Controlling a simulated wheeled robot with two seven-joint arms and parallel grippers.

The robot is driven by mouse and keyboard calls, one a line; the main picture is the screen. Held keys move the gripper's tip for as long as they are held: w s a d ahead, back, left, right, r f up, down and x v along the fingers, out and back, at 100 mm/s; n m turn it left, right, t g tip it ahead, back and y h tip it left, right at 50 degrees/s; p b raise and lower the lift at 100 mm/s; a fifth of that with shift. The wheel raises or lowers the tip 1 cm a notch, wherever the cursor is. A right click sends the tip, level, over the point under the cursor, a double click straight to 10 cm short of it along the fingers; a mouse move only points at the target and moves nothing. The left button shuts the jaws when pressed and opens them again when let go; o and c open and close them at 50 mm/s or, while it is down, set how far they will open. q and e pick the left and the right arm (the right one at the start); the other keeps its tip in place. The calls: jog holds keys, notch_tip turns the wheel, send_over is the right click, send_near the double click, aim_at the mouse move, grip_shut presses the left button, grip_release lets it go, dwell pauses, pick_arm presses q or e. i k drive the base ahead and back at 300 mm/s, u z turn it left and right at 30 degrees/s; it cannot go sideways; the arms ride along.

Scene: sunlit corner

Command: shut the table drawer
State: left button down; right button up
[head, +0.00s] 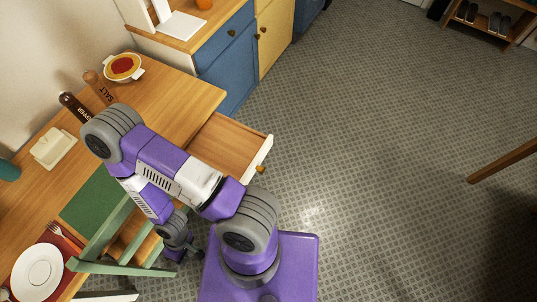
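The table drawer (215,148) is pulled out from the right side of the wooden table (180,90). Its inside looks empty, and its pale front (258,158) carries a round knob (262,169). My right arm passes over the table and hides the drawer's near side. My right gripper (186,252) hangs low beside the green chair, below the drawer in the picture and apart from it. It is small and dark there, and I cannot tell whether its fingers are open. My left gripper is not in view.
A green chair (105,235) stands at the table, close to my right gripper. The table holds a plate (38,272), a butter dish (53,148), two mills and a dish of red food (122,67). Blue cabinets (228,70) stand behind.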

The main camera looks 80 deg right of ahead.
aim_at(237, 150)
jog(key=z, duration=4.05)
jog(key=k, duration=0.65)
jog(key=u, duration=0.9)
jog(key=i, duration=0.35)
jog(key=z, duration=0.05)
